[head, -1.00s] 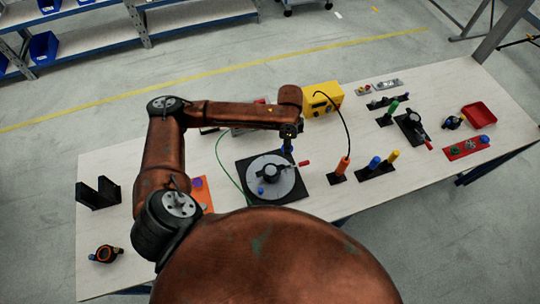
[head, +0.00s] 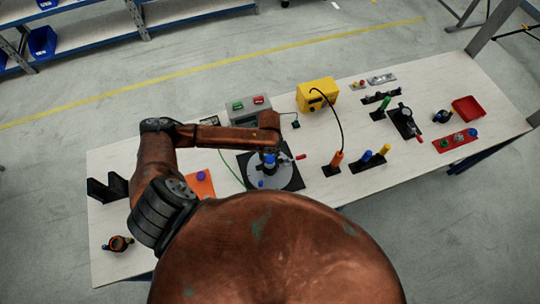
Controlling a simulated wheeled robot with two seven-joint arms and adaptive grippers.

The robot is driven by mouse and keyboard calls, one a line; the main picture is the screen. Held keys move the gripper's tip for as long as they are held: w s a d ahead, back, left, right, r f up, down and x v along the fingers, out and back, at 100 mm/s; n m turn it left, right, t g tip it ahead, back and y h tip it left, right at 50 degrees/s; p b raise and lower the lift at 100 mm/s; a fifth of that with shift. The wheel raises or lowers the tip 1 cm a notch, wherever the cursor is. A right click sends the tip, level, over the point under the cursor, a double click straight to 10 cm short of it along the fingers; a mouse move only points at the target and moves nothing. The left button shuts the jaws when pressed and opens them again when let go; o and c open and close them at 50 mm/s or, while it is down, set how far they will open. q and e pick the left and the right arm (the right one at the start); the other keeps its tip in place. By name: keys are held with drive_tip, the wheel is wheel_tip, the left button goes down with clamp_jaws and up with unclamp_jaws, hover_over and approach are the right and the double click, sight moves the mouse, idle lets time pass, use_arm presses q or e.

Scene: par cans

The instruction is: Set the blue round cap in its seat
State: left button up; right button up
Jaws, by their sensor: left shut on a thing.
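My left gripper (head: 269,151) reaches down over the grey round disc (head: 256,181) on a black square plate. It is shut on a small blue piece, which looks like the blue round cap (head: 270,159). The cap is over the dark hub in the middle of the disc; the gripper hides much of the hub, and I cannot tell whether they touch. A small blue knob (head: 261,184) sits on the disc's near part. A red handle (head: 300,157) sticks out at the disc's right. My right gripper is not in view.
A grey box with green and red buttons (head: 249,110) and a yellow box (head: 317,95) stand behind. An orange plate with a purple cap (head: 201,177) lies left. Orange, blue and yellow upright handles stand right. A red plate with several knobs (head: 455,140) lies far right.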

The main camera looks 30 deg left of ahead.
use_arm(q)
wheel_tip(320, 180, down, 3)
drive_tip(key=shift+r+b, duration=0.2)
drive_tip(key=shift+b, duration=0.95)
drive_tip(key=shift+f+b, duration=0.45)
drive_tip(key=shift+f, duration=0.7)
drive_tip(key=shift+p, duration=0.4)
drive_tip(key=shift+s+f, duration=0.1)
drive_tip(key=o, duration=0.5)
drive_tip(key=shift+o, duration=0.6)
